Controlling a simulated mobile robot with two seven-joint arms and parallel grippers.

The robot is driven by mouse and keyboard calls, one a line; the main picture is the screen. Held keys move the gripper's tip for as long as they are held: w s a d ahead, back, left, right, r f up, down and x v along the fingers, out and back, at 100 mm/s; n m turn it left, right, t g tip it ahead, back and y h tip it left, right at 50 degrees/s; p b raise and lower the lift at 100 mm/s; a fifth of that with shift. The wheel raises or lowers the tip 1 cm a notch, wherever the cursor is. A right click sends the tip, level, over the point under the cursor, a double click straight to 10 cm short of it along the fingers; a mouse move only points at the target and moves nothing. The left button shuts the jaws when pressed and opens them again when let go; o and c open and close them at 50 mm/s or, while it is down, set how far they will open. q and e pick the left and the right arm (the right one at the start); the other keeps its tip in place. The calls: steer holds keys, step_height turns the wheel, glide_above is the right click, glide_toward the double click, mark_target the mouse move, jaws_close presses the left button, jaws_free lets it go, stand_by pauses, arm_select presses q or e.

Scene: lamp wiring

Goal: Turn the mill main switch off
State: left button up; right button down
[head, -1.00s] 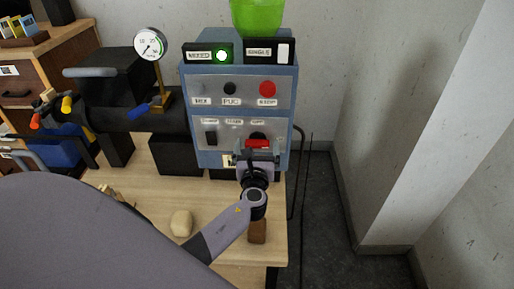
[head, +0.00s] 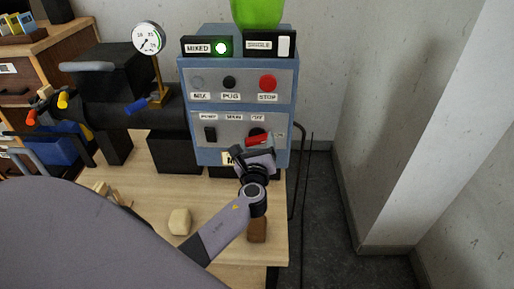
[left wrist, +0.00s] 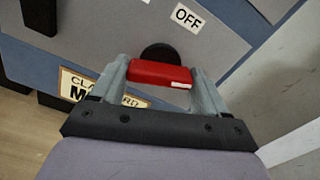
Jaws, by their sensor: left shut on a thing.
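The mill main switch has a red handle (head: 257,140) on a dark round base, low on the right of the blue control box (head: 188,150). The handle is slightly tilted in the head view, its right end higher. My left gripper (head: 257,148) is at the handle. In the left wrist view, the red handle (left wrist: 158,74) lies between the two fingers of my left gripper (left wrist: 161,80), which is shut on it. An "OFF" label (left wrist: 187,17) shows above and right of the handle. My right gripper is not in view.
The box carries a red stop button (head: 267,83), a black rocker switch (head: 210,134) and a lit "MIXED" lamp (head: 221,48). A gauge (head: 148,38) stands left. A pale lump (head: 179,221) and a brown block (head: 258,230) lie on the wooden table (head: 222,258). Floor at right is clear.

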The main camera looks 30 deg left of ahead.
arm_select(q)
steer(key=shift+f+n+b, duration=0.1)
steer(key=shift+n+b, duration=4.15)
steer(key=shift+n, duration=2.95)
steer(key=o, duration=1)
steer(key=shift+o, duration=0.3)
steer(key=shift+s, duration=0.15)
